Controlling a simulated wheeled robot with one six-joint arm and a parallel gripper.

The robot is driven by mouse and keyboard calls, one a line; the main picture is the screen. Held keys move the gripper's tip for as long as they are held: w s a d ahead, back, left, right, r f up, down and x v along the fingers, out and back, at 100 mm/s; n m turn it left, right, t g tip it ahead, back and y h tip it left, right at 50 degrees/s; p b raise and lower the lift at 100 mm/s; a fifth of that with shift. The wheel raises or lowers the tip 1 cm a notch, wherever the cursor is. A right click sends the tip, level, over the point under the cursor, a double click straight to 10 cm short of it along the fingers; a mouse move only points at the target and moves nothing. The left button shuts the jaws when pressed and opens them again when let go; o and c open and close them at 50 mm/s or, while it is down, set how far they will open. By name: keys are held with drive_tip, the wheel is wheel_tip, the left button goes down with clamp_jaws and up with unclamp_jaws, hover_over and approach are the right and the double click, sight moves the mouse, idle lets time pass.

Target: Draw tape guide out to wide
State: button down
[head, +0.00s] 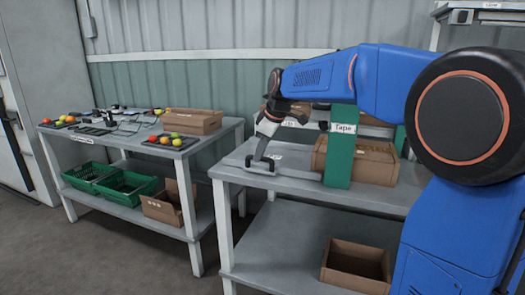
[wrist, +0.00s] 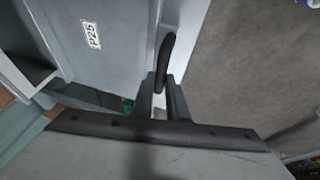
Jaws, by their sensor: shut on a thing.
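The tape station is a green arch (head: 341,150) with a white "Tape" label, standing on the right-hand grey table. A grey guide with a handle (head: 263,168) lies low on the table's left part, left of the arch. My gripper (head: 264,150) reaches down to it from above. In the wrist view, my gripper's dark fingers (wrist: 163,95) are closed around a dark upright handle (wrist: 166,55). The guide's far parts and how far it is drawn out are hard to tell. A brown carton (head: 373,163) sits at the arch, partly hidden by it.
An open empty carton (head: 352,268) is on the lower shelf. Floor shows between the tables. A corrugated wall stands behind.

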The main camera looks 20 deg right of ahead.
drive_tip(key=shift+s+a, duration=0.3)
drive_tip(key=shift+s, duration=0.1)
drive_tip(key=c, duration=1.7)
unclamp_jaws()
drive_tip(key=shift+c, duration=0.2)
drive_tip(key=v, duration=1.7)
drive_tip(key=shift+r, duration=0.2)
drive_tip(key=shift+s, duration=0.2)
drive_tip(key=s+d+f+m, duration=0.2)
drive_tip(key=s+f+m, duration=0.1)
drive_tip(key=s+f, duration=0.7)
drive_tip(key=s+d+f+m+h, duration=0.1)
drive_tip(key=s+f+m, duration=0.3)
drive_tip(key=s+f, duration=0.6)
drive_tip(key=s+d+f+m+h, duration=0.1)
drive_tip(key=s+f+m, duration=0.3)
drive_tip(key=s+f, duration=0.6)
drive_tip(key=s+d, duration=0.1)
drive_tip(key=s, duration=0.1)
drive_tip(key=shift+s+d+f, duration=0.3)
drive_tip(key=shift+s+f, duration=0.05)
drive_tip(key=shift+s, duration=0.05)
